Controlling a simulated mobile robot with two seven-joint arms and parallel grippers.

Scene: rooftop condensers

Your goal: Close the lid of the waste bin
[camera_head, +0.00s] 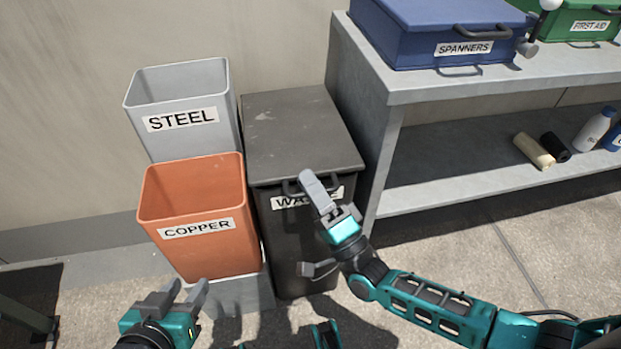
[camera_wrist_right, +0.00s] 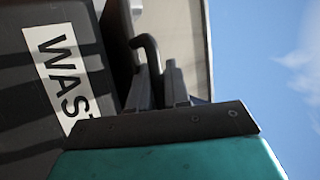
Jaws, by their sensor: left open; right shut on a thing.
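The waste bin (camera_head: 300,240) is dark grey, with a white label partly hidden by my right gripper; the label also shows in the wrist view (camera_wrist_right: 62,75). Its lid (camera_head: 298,130) lies about level over the bin's top; whether a thin gap is left at the front I cannot tell. My right gripper (camera_head: 310,180) is at the lid's front edge, shut on the dark lid handle (camera_head: 289,186). In the wrist view the bent handle (camera_wrist_right: 150,52) runs down between the fingers. My left gripper (camera_head: 187,286) is open and empty, low in front of the copper bin.
The orange copper bin (camera_head: 193,215) and the grey steel bin (camera_head: 180,105) stand left of the waste bin. A grey shelf unit (camera_head: 480,83) stands close on its right, with a blue spanners box (camera_head: 440,35) on top. Open floor lies in front.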

